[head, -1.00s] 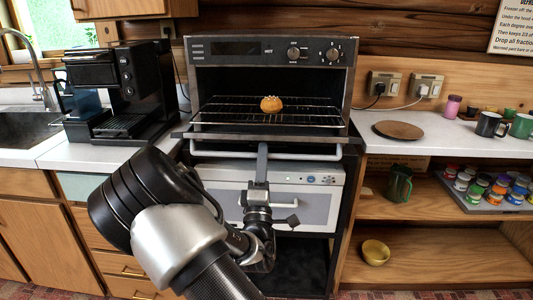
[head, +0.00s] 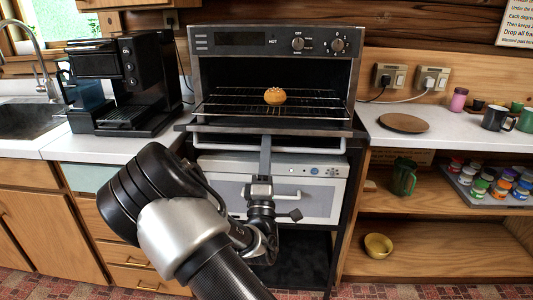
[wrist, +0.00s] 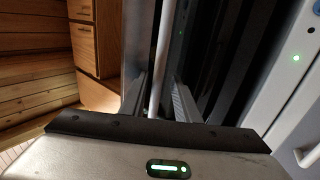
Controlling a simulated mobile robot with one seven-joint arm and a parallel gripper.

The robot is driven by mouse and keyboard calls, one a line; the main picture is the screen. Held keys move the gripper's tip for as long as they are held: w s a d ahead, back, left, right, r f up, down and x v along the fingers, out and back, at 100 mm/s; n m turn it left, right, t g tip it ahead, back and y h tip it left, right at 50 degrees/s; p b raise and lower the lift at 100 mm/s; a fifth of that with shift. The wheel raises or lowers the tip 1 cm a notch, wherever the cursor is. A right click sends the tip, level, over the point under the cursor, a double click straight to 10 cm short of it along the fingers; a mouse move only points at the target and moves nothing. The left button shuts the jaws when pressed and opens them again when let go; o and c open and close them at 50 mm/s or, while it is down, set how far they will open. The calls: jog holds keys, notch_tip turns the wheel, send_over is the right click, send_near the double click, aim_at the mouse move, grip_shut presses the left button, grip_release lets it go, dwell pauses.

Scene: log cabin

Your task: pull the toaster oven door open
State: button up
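The toaster oven (head: 273,42) stands on the stand in the head view. Its door (head: 262,129) is folded down, seen nearly edge-on, and the cavity is open to view. The door's pale handle bar (head: 310,149) runs along the front below the door edge. My gripper (head: 265,150) is upright at the middle of the handle. In the wrist view the handle bar (wrist: 162,50) passes between the two fingers of my gripper (wrist: 158,92), with gaps visible beside it. The door's inner face is mostly hidden by the low angle.
A bun (head: 275,96) sits on the wire rack (head: 235,106) inside. A white appliance (head: 225,185) is below the oven. A black coffee machine (head: 125,85) stands left. Mugs (head: 495,118) and a round board (head: 403,123) are on the right counter; the lower shelf has free room.

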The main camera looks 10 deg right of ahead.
jog(key=v, duration=1.7)
jog(key=shift+s, duration=0.2)
jog(key=shift+f, duration=0.1)
jog(key=w+d+f+m+g+y, duration=0.25)
jog(key=w+m+g, duration=0.55)
jog(key=m+g, duration=0.4)
jog(key=s+a+r+m+g+y, duration=0.2)
jog(key=s+a+r+g+y, duration=0.15)
jog(key=s+r+y, duration=0.45)
jog(key=s+d+r+g+h, duration=0.1)
jog(key=s+d+r+h, duration=0.15)
jog(key=s, duration=0.65)
jog(key=s+d+r+g+h, duration=0.1)
jog(key=s+d+r+g, duration=0.15)
jog(key=s, duration=0.65)
notch_tip(320, 180, up, 28)
jog(key=s+p, duration=0.1)
jog(key=p, duration=2.7)
jog(key=shift+d+m+t, duration=0.2)
jog(key=shift+m+t, duration=0.1)
jog(key=shift+m, duration=0.1)
